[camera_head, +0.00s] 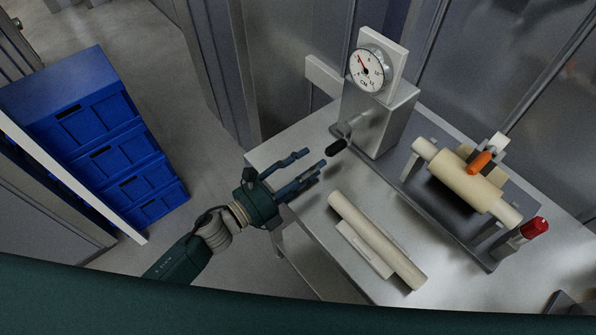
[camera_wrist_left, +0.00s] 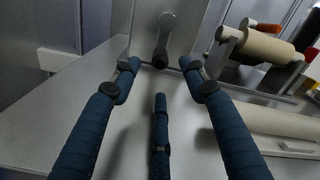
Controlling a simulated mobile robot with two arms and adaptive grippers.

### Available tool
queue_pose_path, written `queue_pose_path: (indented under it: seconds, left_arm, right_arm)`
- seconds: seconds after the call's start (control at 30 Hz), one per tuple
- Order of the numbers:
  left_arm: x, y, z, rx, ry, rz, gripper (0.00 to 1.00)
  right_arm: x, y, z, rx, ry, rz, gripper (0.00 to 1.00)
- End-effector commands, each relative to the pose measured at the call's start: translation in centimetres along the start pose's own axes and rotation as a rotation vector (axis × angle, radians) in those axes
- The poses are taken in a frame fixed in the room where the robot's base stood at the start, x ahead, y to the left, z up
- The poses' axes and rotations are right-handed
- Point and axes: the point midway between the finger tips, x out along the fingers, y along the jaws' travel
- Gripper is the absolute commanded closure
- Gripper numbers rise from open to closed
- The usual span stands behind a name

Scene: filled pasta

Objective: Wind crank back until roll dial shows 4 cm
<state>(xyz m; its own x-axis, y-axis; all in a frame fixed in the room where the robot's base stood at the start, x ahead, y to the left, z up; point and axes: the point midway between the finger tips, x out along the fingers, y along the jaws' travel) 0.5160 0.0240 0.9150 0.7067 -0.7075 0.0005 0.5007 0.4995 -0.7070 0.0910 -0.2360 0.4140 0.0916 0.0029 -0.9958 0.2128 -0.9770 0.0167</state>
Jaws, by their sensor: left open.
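The crank handle (camera_head: 336,147) is a black knob on a grey arm at the front of a metal housing (camera_head: 381,113). The round white roll dial (camera_head: 367,68), marked CM, stands on top of the housing; its red needle points to the upper left, and the number there is too small to read. My left gripper (camera_head: 312,161) is open and empty, its fingertips just short of the black knob. In the left wrist view the crank knob (camera_wrist_left: 160,60) lies ahead between the fingertips (camera_wrist_left: 158,75), not gripped. My right gripper is not seen.
A dough-coloured roller (camera_head: 462,181) with an orange handle (camera_head: 480,162) sits right of the housing, and a red knob (camera_head: 535,228) beyond it. A loose pale rolling pin (camera_head: 377,240) lies on the metal table (camera_head: 285,151). Blue crates (camera_head: 98,133) are stacked at the left.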

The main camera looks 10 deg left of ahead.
Motion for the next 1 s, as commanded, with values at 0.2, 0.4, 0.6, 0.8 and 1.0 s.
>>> queue_pose_path:
  seconds: [0.2,0.4,0.6,0.8,1.0]
  left_arm:
    - [2.7,0.0,0.1,0.000,-0.001,0.000,0.56]
    - [5.1,0.1,0.0,0.001,-0.001,0.000,0.56]
    - [7.1,0.1,0.0,0.000,-0.001,0.000,0.56]
    - [8.2,0.0,0.0,0.001,0.000,0.000,0.56]
    - [8.4,0.0,0.0,0.000,0.000,0.001,0.56]
  right_arm:
    - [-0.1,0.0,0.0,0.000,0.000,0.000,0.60]
    - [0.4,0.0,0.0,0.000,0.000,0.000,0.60]
    - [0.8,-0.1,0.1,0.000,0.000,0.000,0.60]
    - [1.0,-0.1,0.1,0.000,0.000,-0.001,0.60]
    - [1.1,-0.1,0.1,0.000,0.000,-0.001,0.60]
